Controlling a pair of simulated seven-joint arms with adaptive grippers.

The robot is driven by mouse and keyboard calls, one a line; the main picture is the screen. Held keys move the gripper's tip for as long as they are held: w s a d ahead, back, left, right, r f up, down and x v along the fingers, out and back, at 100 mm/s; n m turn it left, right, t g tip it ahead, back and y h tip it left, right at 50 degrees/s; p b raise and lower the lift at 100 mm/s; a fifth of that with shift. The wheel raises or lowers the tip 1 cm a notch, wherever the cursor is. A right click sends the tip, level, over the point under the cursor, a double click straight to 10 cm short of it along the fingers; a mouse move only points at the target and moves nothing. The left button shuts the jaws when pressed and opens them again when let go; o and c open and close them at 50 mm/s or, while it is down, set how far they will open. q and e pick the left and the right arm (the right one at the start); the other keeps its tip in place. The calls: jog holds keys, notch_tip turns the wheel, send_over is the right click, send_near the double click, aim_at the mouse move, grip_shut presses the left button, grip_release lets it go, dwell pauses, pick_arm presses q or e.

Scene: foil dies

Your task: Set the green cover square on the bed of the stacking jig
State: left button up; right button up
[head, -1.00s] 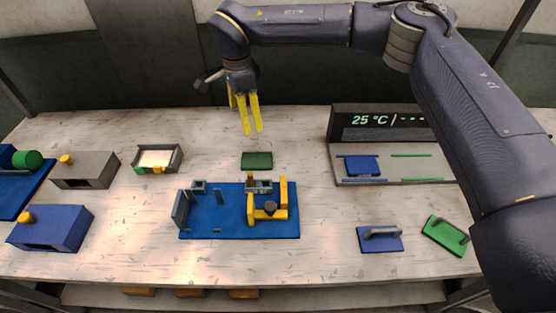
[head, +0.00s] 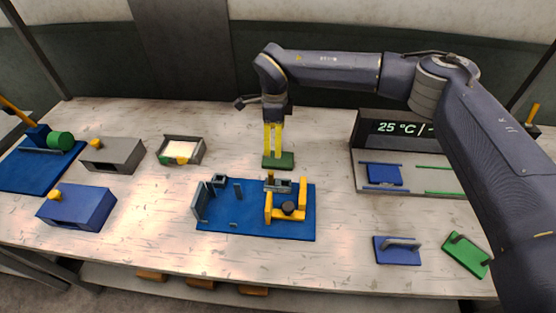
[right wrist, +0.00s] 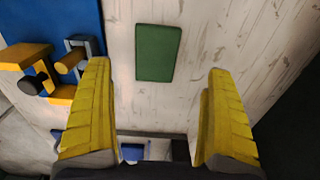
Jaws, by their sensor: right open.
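The green cover (head: 279,162), a dark green flat plate, lies on the table behind the jig. It also shows whole in the right wrist view (right wrist: 158,53), apart from the fingers. The stacking jig (head: 253,222) has a blue bed with grey posts at left and a yellow clamp with a dark knob at right. My right gripper (head: 273,152) is open and points down over the cover, its yellow fingertips overlapping the cover's far edge in the head view. In the right wrist view (right wrist: 160,72) nothing is between the fingers. My left gripper is out of view.
A grey box (head: 112,157), a blue box (head: 75,208) and a small tray (head: 203,153) stand at left. At right are a display stand (head: 400,135), a blue handled plate (head: 398,251) and a brighter green handled plate (head: 465,255). Bare table surrounds the cover.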

aim_at(275, 158)
jog(key=shift+f, duration=1.35)
jog(key=shift+s+a+f, duration=0.1)
jog(key=shift+s+f, duration=0.05)
jog(key=shift+f, duration=1.2)
jog(key=shift+s+f, duration=0.1)
jog(key=shift+f, duration=1.2)
jog(key=shift+c, duration=0.6)
jog(key=c, duration=1.3)
jog(key=shift+o, duration=0.2)
jog(key=shift+r, duration=0.1)
